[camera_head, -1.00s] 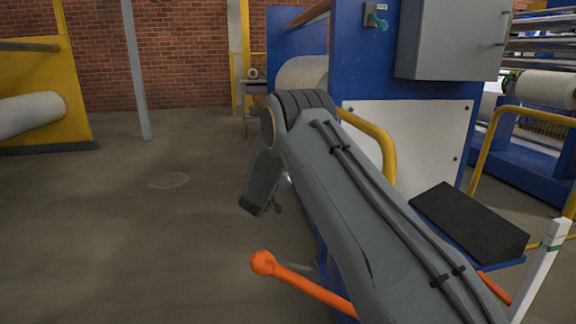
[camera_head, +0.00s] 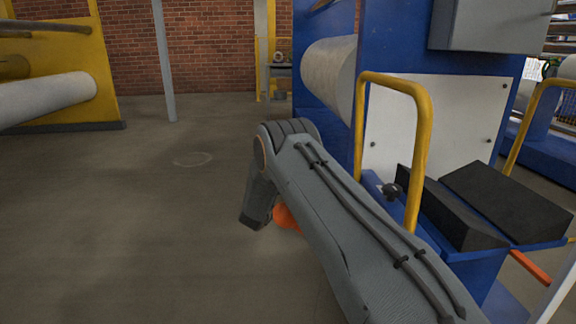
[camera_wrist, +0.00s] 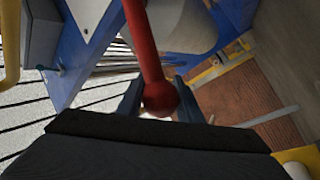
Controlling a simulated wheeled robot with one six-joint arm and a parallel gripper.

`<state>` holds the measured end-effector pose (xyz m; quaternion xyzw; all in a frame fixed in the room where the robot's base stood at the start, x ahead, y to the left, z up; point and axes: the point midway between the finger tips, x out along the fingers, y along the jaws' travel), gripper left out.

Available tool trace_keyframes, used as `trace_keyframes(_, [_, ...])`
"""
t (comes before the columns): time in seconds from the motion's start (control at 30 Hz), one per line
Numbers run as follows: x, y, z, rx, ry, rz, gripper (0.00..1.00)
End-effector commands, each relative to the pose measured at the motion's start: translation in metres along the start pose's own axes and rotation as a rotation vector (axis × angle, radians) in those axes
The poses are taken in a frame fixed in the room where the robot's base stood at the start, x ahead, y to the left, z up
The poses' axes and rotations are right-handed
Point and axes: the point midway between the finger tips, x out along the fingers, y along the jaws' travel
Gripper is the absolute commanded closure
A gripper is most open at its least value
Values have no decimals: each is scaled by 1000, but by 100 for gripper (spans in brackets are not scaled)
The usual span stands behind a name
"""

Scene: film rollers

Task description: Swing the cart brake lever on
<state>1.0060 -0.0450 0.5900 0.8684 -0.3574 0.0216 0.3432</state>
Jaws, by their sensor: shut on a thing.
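The brake lever shows in the wrist view as a red rod (camera_wrist: 146,45) that ends in a round knob (camera_wrist: 160,98). My gripper (camera_wrist: 159,93) is shut on the knob end, with one dark finger on each side. In the head view only part of the orange knob (camera_head: 286,217) shows beside my wrist; my arm hides the rest of the lever and my fingertips. The blue cart (camera_head: 452,262) with its yellow handle (camera_head: 424,130) stands to the right of my arm.
Black wedge blocks (camera_head: 505,200) lie on the cart at right. A blue machine (camera_head: 395,40) with a white roll (camera_head: 330,72) stands behind. A yellow stand (camera_head: 60,60) with a roll is at far left. The floor (camera_head: 130,220) at left is clear.

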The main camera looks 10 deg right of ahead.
Motion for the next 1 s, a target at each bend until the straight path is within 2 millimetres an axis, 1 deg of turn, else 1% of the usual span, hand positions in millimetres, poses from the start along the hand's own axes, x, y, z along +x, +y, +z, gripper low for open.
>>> trace_keyframes(0.03, [-2,-3,-2,3,4,-3,100])
trace_keyframes(0.47, [-5,-7,-2,3,6,-8,100])
trace_keyframes(0.5, [-6,-7,-3,3,6,-9,64])
trace_keyframes(0.6, [-5,-7,-2,3,5,-8,50])
trace_keyframes(0.87, [-1,-2,3,0,0,-1,50])
trace_keyframes(0.97, [-7,-3,2,0,0,-2,50])
trace_keyframes(1.0, [-11,-3,1,-1,1,-3,50])
